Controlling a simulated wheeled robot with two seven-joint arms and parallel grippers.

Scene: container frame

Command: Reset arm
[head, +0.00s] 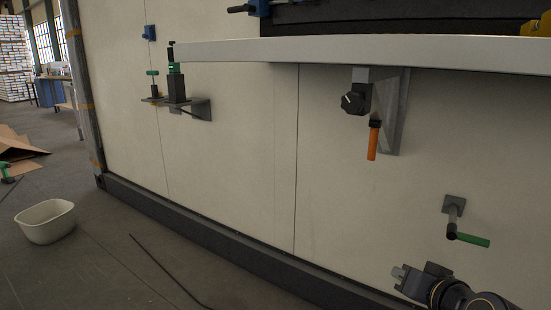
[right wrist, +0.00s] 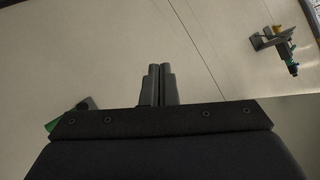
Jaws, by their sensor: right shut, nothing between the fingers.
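My right gripper (head: 400,274) is at the bottom right of the head view, in front of the lower part of the pale wall panel. In the right wrist view its two fingers (right wrist: 158,84) are together with nothing between them. A lever with a green handle (head: 472,240) is mounted on the wall just above and right of this gripper, apart from it. A bit of green (right wrist: 54,124) shows at the left edge of the gripper body in the wrist view. My left gripper is not in view.
A pale shelf (head: 400,52) juts from the wall, with a black knob (head: 355,100) and orange handle (head: 373,140) under it. A bracket carries a dark block (head: 177,88) at left. A white tub (head: 46,221) and dark rod (head: 165,268) lie on the floor.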

